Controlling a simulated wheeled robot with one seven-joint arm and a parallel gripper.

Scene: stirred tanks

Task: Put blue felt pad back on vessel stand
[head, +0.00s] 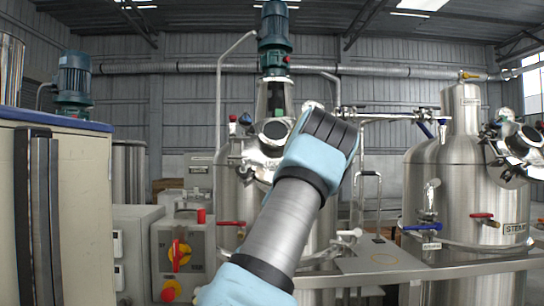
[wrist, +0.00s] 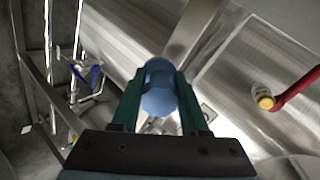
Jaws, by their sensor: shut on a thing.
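My gripper (wrist: 160,78) has its two green fingers closed on a blue, round-ended piece, which I take to be the blue felt pad (wrist: 158,92). In the wrist view it sits between the fingertips, in front of steel vessel surfaces and apart from them as far as I can tell. In the head view my arm's light-blue wrist hides the gripper and the pad. A flat steel platform (head: 350,265), which may be the vessel stand, lies between the tanks at the lower right of my arm.
A steel tank (head: 470,185) with red- and blue-handled valves stands at right. Another vessel (head: 235,200) stands behind my arm. A control box (head: 182,250) with red and yellow switches and a cream cabinet (head: 85,210) are at left. A red valve handle (wrist: 297,88) projects at right in the wrist view.

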